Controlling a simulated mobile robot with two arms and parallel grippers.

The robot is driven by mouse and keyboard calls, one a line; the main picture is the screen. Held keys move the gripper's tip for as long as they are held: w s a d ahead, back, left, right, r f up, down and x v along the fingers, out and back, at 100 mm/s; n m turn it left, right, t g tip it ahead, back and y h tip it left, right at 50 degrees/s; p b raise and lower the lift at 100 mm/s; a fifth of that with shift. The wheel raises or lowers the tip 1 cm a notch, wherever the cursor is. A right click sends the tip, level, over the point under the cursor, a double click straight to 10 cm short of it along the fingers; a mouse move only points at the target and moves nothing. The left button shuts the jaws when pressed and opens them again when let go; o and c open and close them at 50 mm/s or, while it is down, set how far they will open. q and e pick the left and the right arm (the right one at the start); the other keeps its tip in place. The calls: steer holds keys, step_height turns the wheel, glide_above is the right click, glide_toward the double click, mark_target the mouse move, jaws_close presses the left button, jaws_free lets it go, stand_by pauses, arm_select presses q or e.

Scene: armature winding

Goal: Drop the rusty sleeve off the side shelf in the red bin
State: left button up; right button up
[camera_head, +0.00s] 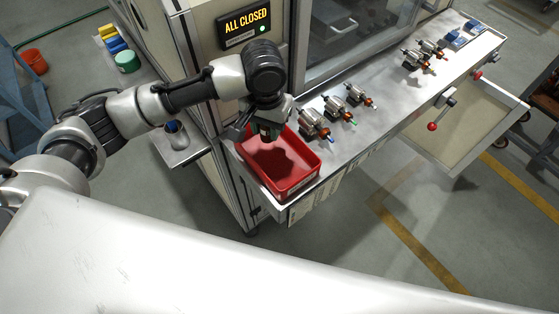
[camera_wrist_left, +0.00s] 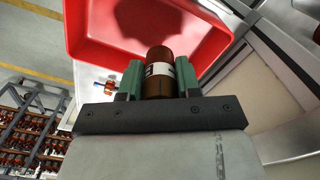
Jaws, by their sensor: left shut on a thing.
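My left gripper (camera_head: 268,132) reaches in from the left over the red bin (camera_head: 293,186) at the near left end of the metal shelf. In the left wrist view its green-padded fingers (camera_wrist_left: 159,82) are shut on the rusty sleeve (camera_wrist_left: 158,57), a brown cylinder with a pale label band. The sleeve is held over the red bin (camera_wrist_left: 215,62), whose inside looks empty apart from a dark shadow. In the head view the sleeve is mostly hidden by the gripper. My right gripper is not in view.
A small side shelf (camera_head: 181,152) holds a dark-and-blue item (camera_head: 173,127). The machine shows an "ALL CLOSED" sign (camera_head: 246,23). An open drawer (camera_head: 463,135) with a red-knobbed lever is at right.

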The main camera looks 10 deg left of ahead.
arm_select(q)
steer(key=shift+a+r, duration=0.1)
steer(key=o, duration=1)
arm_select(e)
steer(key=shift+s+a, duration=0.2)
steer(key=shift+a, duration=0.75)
arm_select(q)
steer(key=shift+r, duration=0.4)
step_height(320, 180, up, 10)
steer(key=shift+r+b, duration=0.1)
steer(key=shift+b, duration=0.85)
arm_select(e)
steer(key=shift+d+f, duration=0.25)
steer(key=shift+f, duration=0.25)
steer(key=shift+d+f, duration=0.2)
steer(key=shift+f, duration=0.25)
